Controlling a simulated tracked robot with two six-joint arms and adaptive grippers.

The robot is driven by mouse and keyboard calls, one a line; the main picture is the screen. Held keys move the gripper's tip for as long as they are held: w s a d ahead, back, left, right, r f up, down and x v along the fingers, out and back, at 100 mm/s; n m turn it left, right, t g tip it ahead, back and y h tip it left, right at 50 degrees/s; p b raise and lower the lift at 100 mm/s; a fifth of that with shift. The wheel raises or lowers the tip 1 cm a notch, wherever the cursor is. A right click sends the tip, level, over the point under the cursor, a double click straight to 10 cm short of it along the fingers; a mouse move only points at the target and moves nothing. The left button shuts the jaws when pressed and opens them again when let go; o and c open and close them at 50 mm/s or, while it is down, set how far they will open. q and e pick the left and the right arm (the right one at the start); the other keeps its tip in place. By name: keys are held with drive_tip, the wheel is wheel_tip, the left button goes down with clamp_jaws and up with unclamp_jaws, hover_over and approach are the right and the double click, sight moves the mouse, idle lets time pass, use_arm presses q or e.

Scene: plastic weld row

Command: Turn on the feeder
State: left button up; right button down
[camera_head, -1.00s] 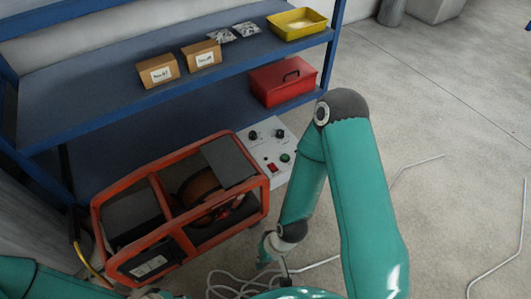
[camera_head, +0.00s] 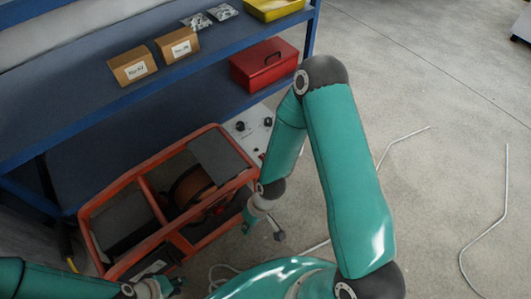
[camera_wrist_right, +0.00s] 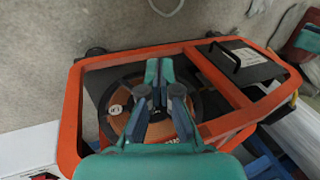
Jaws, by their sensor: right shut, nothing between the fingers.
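The feeder (camera_head: 150,190) is an orange-red frame with a brown wire spool inside, on the floor before the blue shelf. It also fills much of the right wrist view (camera_wrist_right: 70,110). A white control panel (camera_head: 240,124) with black knobs stands behind the feeder's right end. My right arm hides its lower part, and the red switch and green button are not clearly visible now. My right gripper (camera_head: 246,222) is beside the feeder's front right corner. In the right wrist view it (camera_wrist_right: 160,68) is shut and empty, in front of the spool. My left gripper (camera_head: 158,287) is at the bottom edge, its fingers unclear.
The blue shelf (camera_head: 60,120) holds two cardboard boxes (camera_head: 133,66), a yellow tray (camera_head: 272,10) and, lower down, a red toolbox (camera_head: 264,64). Grey bent rods (camera_head: 385,155) lie on the floor at the right. The floor there is otherwise open.

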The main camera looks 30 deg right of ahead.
drive_tip(key=w+d+r+n, duration=0.1)
drive_tip(key=w+d+n, duration=0.1)
drive_tip(key=w+n, duration=0.1)
drive_tip(key=w+d+r+n+p, duration=0.1)
drive_tip(key=w+d+r+n, duration=0.1)
drive_tip(key=w+n, duration=0.1)
drive_tip(key=w+d+r+n+h+p, duration=0.1)
drive_tip(key=w+d+r+n, duration=0.1)
drive_tip(key=w+n, duration=0.1)
drive_tip(key=shift+w+r+n+g, duration=0.1)
drive_tip(key=shift+w+n+g, duration=0.25)
drive_tip(key=shift+w, duration=0.4)
drive_tip(key=w+d+r+n+h+p, duration=0.2)
drive_tip(key=w+d+r+n+h, duration=0.1)
drive_tip(key=w+d+r+n, duration=0.5)
drive_tip(key=d+r+g, duration=0.1)
drive_tip(key=d+r, duration=0.2)
drive_tip(key=d, duration=0.1)
drive_tip(key=shift+w, duration=0.2)
drive_tip(key=shift+f, duration=0.1)
drive_tip(key=f, duration=0.4)
drive_tip(key=s+f+b, duration=0.1)
drive_tip(key=f, duration=0.4)
drive_tip(key=f+b, duration=0.1)
drive_tip(key=f, duration=0.4)
drive_tip(key=shift+s+d, duration=0.1)
drive_tip(key=shift+s, duration=0.3)
drive_tip(key=shift+r, duration=0.1)
